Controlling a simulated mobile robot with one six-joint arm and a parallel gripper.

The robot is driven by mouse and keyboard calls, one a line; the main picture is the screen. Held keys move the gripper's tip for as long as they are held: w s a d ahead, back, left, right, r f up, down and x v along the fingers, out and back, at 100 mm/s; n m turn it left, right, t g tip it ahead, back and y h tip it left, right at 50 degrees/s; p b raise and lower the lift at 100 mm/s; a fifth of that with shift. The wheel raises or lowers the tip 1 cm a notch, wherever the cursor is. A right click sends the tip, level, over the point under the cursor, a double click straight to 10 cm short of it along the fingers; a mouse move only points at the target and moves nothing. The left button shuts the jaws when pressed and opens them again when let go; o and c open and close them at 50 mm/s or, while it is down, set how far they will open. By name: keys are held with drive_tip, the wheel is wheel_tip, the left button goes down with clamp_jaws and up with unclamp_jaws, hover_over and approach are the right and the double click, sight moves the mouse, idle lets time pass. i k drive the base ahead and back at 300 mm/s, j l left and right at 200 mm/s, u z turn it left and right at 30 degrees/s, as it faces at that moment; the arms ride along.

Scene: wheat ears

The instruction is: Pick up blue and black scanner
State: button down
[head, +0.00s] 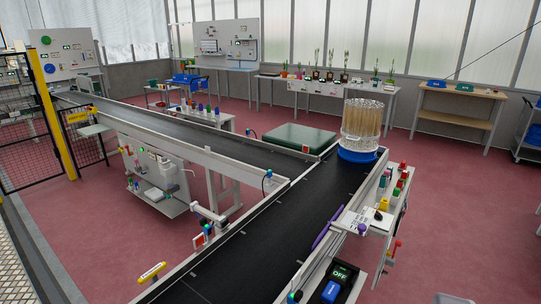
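I cannot clearly make out a blue and black scanner. A small blue object (330,292) sits at the bottom edge, on or against a black device (345,274) with a green lit display. I cannot tell whether either is the scanner. A small dark item (378,215) lies on a white plate beside the conveyor, too small to identify. My gripper is not in view.
A black conveyor (258,246) runs from the foreground to a blue round base (357,155) holding a clear cylinder of wheat ears (361,124). Another conveyor (200,135) joins from the left. A yellow post and black fence (54,105) stand left. Red floor (450,190) is open at right.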

sight(339, 278)
drive_tip(key=i+l+u, duration=0.1)
drive_tip(key=i+l, duration=1.1)
drive_tip(key=k+l, duration=0.05)
drive_tip(key=l, duration=0.05)
